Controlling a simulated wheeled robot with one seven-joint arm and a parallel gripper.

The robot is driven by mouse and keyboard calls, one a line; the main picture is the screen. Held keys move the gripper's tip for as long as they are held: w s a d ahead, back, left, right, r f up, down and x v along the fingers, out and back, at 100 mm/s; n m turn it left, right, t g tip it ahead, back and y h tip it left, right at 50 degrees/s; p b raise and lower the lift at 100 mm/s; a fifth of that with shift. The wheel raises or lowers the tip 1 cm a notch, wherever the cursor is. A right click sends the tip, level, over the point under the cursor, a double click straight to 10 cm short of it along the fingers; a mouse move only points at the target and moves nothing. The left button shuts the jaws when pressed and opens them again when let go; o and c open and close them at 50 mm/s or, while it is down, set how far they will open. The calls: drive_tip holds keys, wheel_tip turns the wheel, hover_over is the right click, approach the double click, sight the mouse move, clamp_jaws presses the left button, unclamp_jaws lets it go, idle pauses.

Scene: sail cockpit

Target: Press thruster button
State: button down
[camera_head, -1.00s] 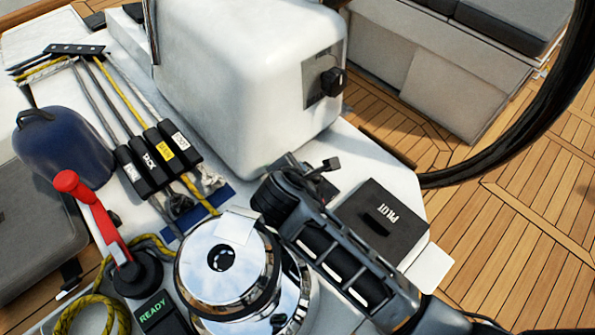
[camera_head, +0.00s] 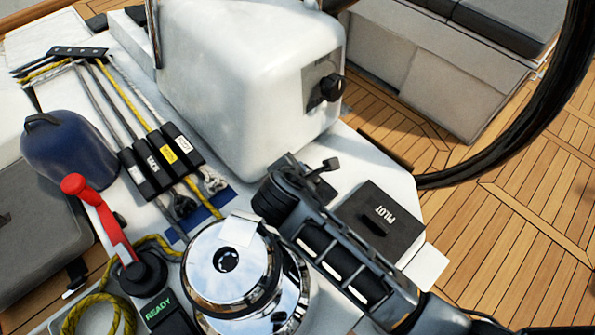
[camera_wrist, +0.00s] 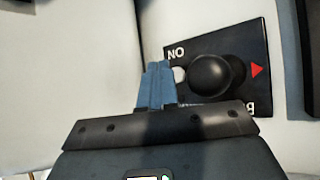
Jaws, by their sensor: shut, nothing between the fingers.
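My gripper (camera_wrist: 155,84) is shut, its blue fingertips together and empty. In the wrist view the tips are beside the left edge of a black panel (camera_wrist: 254,48) on a white wall. I cannot tell whether they touch it. The panel has a round black knob (camera_wrist: 212,75), a red triangle and partly hidden lettering, with "NO" readable. A small pale round part (camera_wrist: 180,74) sits between tips and knob. In the head view the knob (camera_head: 332,87) is on the white pedestal's right face. My arm hides the fingertips there. No thruster label is readable.
The white pedestal (camera_head: 240,70) stands behind my gripper. A black PILOT box (camera_head: 375,222) lies right of my arm, a chrome winch (camera_head: 225,262) left. A red lever (camera_head: 100,215) and a READY display (camera_head: 162,312) are farther left. A black wheel rim (camera_head: 500,160) curves at right.

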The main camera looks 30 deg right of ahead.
drive_tip(key=shift+r, duration=0.1)
wheel_tip(320, 180, up, 4)
drive_tip(key=p, duration=0.5)
drive_tip(key=shift+r, duration=0.9)
